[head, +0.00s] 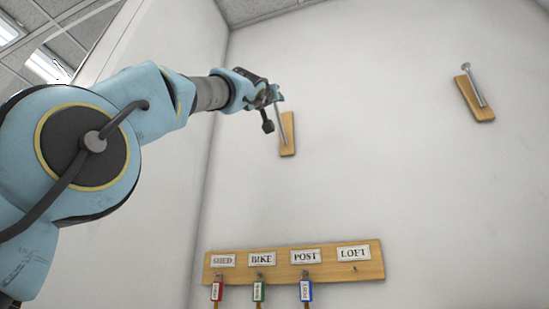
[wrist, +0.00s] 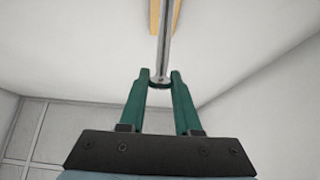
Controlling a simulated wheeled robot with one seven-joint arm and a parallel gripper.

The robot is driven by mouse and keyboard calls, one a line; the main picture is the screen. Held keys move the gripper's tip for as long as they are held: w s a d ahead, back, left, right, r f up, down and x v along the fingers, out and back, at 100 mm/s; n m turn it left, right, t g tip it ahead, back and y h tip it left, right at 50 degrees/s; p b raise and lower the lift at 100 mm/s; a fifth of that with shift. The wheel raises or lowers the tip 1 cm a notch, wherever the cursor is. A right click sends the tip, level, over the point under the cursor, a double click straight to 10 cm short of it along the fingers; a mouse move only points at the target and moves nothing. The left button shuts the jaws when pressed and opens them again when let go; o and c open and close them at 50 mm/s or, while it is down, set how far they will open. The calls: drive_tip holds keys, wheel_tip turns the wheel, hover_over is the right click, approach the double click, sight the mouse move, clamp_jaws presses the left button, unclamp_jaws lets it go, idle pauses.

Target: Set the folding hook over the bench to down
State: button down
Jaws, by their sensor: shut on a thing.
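A folding hook, a metal rod (head: 281,125) on an upright wooden plate (head: 289,136), is on the wall in the middle of the head view. My gripper (head: 275,97) is at the rod's upper, free end. In the wrist view, the green fingers (wrist: 160,82) are shut on the end of the rod (wrist: 164,42), with the wooden plate (wrist: 155,14) behind it. In the head view the rod slants up and left from the plate. My gripper hides its tip. No bench is in view.
A second metal hook (head: 473,85) on a tilted wooden plate (head: 480,109) is at the upper right, rod pointing up. Below is a wooden key rack (head: 325,257) labelled SHED, BIKE, POST and LOFT. Red, green and blue tags hang under the first three. The wall between is bare.

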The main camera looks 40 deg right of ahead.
drive_tip(key=f+b, duration=0.1)
drive_tip(key=b, duration=0.1)
drive_tip(key=s+a+f+b, duration=0.1)
drive_tip(key=f+b, duration=0.1)
drive_tip(key=a+f+b, duration=0.1)
drive_tip(key=f+b, duration=0.1)
drive_tip(key=b, duration=0.1)
drive_tip(key=shift+s+f, duration=0.2)
drive_tip(key=shift+f, duration=0.05)
drive_tip(key=f+b, duration=0.3)
drive_tip(key=shift+s+a+f, duration=0.1)
drive_tip(key=shift+a+f, duration=0.05)
drive_tip(key=shift+a, duration=0.05)
drive_tip(key=c, duration=0.7)
unclamp_jaws()
drive_tip(key=shift+o, duration=0.2)
drive_tip(key=shift+b, duration=0.3)
drive_tip(key=b+v, duration=0.8)
drive_tip(key=v, duration=0.3)
drive_tip(key=shift+b, duration=0.35)
